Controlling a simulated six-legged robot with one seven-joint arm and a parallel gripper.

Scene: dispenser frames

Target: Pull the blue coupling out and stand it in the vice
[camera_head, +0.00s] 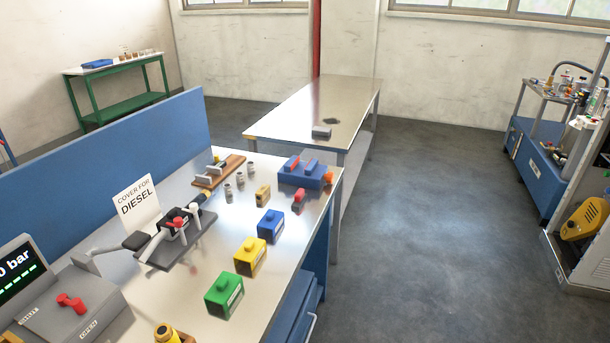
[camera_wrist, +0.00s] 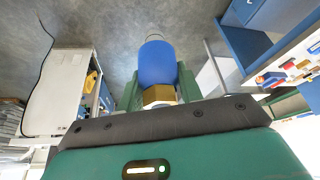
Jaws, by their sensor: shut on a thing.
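The blue coupling (camera_wrist: 157,62) is a rounded blue cylinder with a brass hex collar (camera_wrist: 158,95) at its near end. It shows only in the wrist view. My gripper (camera_wrist: 158,88) has its green fingers shut on it, one finger on each side. Grey floor shows behind the coupling's far end. My gripper is not in the head view. A blue block-like fixture (camera_head: 318,180) with red and blue parts on top stands at the bench's far right corner; I cannot tell if it is the vice.
The bench (camera_head: 210,262) holds green (camera_head: 224,294), yellow (camera_head: 250,256) and blue (camera_head: 271,225) blocks along its right side. A dark fixture (camera_head: 190,245) with red and white knobs stands left of them. A second table (camera_head: 290,117) stands behind. Open floor (camera_head: 440,230) lies right.

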